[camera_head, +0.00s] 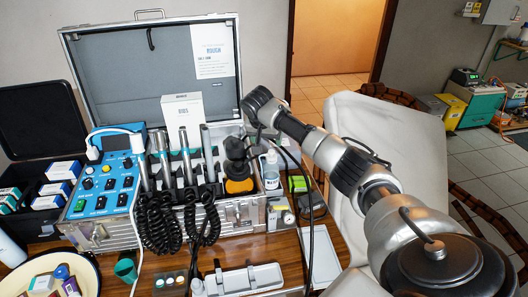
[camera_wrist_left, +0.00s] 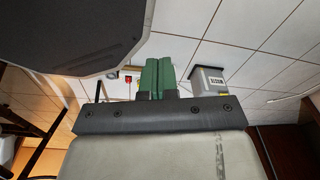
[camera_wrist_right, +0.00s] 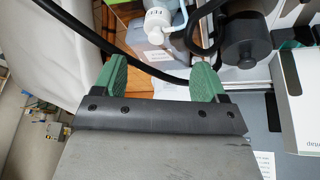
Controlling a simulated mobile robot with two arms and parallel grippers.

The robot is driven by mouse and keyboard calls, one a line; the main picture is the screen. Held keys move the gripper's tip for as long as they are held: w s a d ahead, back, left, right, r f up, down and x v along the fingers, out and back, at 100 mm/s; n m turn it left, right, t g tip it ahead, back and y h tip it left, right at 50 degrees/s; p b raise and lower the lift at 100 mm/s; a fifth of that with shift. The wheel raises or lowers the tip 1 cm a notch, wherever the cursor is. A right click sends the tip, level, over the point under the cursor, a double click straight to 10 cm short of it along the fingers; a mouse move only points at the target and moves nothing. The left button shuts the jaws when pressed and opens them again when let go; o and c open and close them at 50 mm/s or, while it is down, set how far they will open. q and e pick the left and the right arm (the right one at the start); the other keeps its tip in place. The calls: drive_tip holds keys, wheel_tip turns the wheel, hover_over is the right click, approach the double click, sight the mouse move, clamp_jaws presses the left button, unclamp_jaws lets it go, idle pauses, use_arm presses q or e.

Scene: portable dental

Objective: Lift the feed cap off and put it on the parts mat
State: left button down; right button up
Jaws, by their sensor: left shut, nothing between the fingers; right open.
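A black knob-like cap (camera_head: 235,148), which looks like the feed cap, stands above an amber base (camera_head: 239,186) at the right end of the open case. The black cylinder (camera_wrist_right: 245,42) at the upper right of the right wrist view appears to be the same part. My right gripper (camera_wrist_right: 159,74) is open and empty, beside and short of it; a black hose passes beyond its fingers. My left gripper (camera_wrist_left: 158,76) is shut and empty, away from the case and outside the head view. A flat pale panel (camera_head: 322,262) on the table may be the parts mat.
A clear bottle (camera_head: 271,170) with a white top stands right of the amber base. Black hoses loop close to my right arm. Handpieces with coiled cords (camera_head: 170,215) fill the case. A pale tray (camera_head: 250,279) and a round basin (camera_head: 85,270) occupy the table front.

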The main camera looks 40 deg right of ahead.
sight(271, 152)
drive_tip(key=f, duration=0.1)
drive_tip(key=d+f, duration=0.1)
drive_tip(key=f, duration=0.1)
drive_tip(key=shift+s+d+f, duration=0.15)
drive_tip(key=shift+d+f, duration=0.1)
drive_tip(key=shift+f, duration=0.2)
drive_tip(key=shift+w+f, duration=0.25)
drive_tip(key=x, duration=0.4)
drive_tip(key=shift+d+f, duration=0.1)
drive_tip(key=shift+f, duration=0.2)
drive_tip(key=shift+w+f, duration=0.1)
drive_tip(key=shift+c, duration=0.6)
drive_tip(key=c, duration=0.8)
use_arm(q)
drive_tip(key=s, duration=0.3)
drive_tip(key=shift+a+r, duration=0.1)
drive_tip(key=shift+r, duration=0.05)
use_arm(e)
drive_tip(key=shift+c, duration=0.2)
